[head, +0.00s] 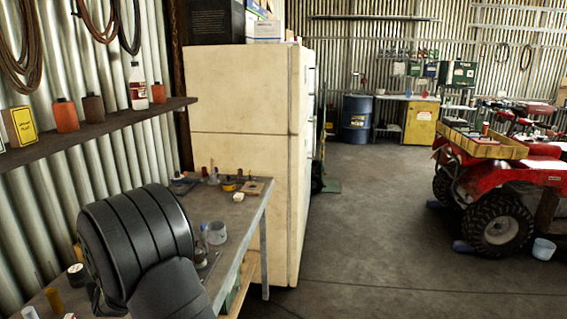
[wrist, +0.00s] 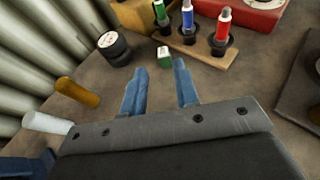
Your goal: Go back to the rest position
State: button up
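My gripper (wrist: 160,80) shows in the wrist view as two blue fingers spread apart with bare bench top between them. It is open and empty, above the workbench (head: 239,211). A small green and white block (wrist: 164,56) lies just beyond the fingertips. In the head view my dark arm covers the near part of the bench and hides the gripper.
In the wrist view a wooden holder (wrist: 227,61) with green, blue and red tubes is ahead, a black round container (wrist: 114,48) ahead left. Orange (wrist: 77,91) and white (wrist: 47,123) cylinders are left. A shelf (head: 95,132) runs along the wall; a cream cabinet (head: 240,110) stands behind the bench.

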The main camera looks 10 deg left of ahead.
jog(key=x, duration=1.2)
jog(key=shift+s+d+f, duration=0.1)
jog(key=shift+s+f, duration=0.05)
jog(key=shift+f, duration=0.15)
notch_tip(320, 180, up, 13)
jog(key=w+d+m+t+h, duration=0.1)
jog(key=w+d, duration=0.3)
jog(key=d, duration=0.4)
jog(key=w+d+m+t+h, duration=0.1)
jog(key=w+d+m+h, duration=0.1)
jog(key=w+d, duration=0.3)
jog(key=d, duration=0.3)
jog(key=shift+r, duration=0.3)
jog(key=s+a+n+g+y, duration=0.1)
jog(key=s+a, duration=0.3)
jog(key=a, duration=0.4)
jog(key=s+a+f+n+g+y, duration=0.1)
jog(key=s+a+n, duration=0.1)
jog(key=s+a, duration=0.3)
jog(key=a, duration=0.3)
jog(key=shift+f+y, duration=0.2)
jog(key=shift+y, duration=0.2)
jog(key=shift+d, duration=0.1)
